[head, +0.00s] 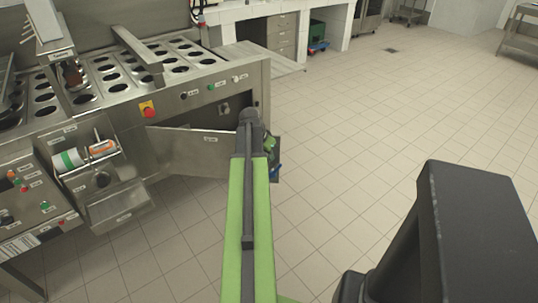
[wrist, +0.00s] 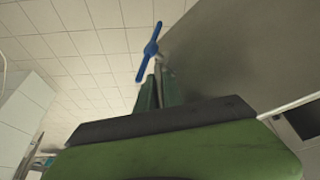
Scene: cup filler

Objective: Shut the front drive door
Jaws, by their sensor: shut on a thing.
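The front drive door (head: 190,148) is a grey metal panel standing open at the front of the filling machine, with a dark gap above it. It also fills the upper right of the wrist view (wrist: 245,50). My gripper (head: 271,151) is at the door's free right end, partly hidden by my green arm. In the wrist view its dark green fingers (wrist: 158,88) are shut at a blue handle (wrist: 149,54) beside the door's edge. The exact contact is too small to tell.
The machine's top (head: 120,80) has rows of round holes. A red emergency button (head: 147,109) is on its front. A lower flap (head: 120,208) hangs open at the left. The tiled floor (head: 390,120) to the right is clear. A bench (head: 285,35) stands behind.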

